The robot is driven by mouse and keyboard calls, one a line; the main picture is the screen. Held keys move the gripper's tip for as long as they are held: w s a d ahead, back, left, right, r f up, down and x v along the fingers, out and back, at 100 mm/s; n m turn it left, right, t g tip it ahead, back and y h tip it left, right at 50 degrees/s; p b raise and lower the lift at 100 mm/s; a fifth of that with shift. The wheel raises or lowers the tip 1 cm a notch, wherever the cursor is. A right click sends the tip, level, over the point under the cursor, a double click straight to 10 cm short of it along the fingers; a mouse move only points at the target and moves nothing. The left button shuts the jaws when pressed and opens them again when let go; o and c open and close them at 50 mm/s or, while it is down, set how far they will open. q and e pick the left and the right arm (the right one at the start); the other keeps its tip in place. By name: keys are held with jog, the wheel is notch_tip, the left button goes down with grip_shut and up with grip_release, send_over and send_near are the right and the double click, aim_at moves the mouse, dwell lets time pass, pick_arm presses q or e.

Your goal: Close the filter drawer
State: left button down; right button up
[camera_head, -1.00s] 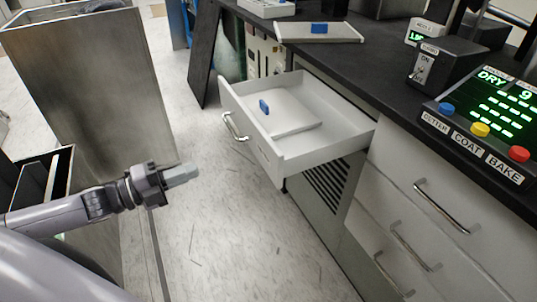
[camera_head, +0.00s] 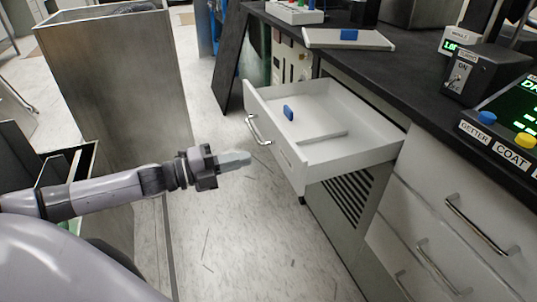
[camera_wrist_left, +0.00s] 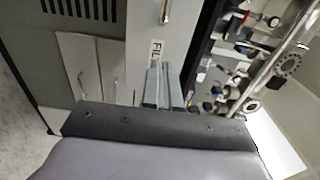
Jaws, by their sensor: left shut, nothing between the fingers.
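The filter drawer (camera_head: 290,158) is white and stands pulled out from the cabinet in the head view. A pale flat panel with a blue tab (camera_head: 289,112) lies inside it. Its metal handle (camera_head: 258,130) is on the front. My left gripper (camera_head: 246,158) is shut and empty, a little in front of the drawer front, below the handle in the picture. In the left wrist view my left gripper's fingers (camera_wrist_left: 163,88) point at a white front with a partly hidden label (camera_wrist_left: 155,52). Contact cannot be told. My right gripper is not in view.
The dark countertop (camera_head: 410,75) holds another pale panel with a blue tab (camera_head: 349,38), a switch box (camera_head: 483,77) and a button console. Closed drawers with handles (camera_head: 480,225) are at right. A tall metal bin (camera_head: 120,85) stands at left. Open floor (camera_head: 240,240) lies between.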

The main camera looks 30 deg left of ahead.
aim_at(281, 150)
pick_arm(q)
jog(key=x, duration=0.5)
jog(key=shift+w+d+b, duration=0.2)
jog(key=shift+w+b, duration=0.1)
jog(key=shift+b, duration=0.1)
jog(key=shift+x, duration=0.85)
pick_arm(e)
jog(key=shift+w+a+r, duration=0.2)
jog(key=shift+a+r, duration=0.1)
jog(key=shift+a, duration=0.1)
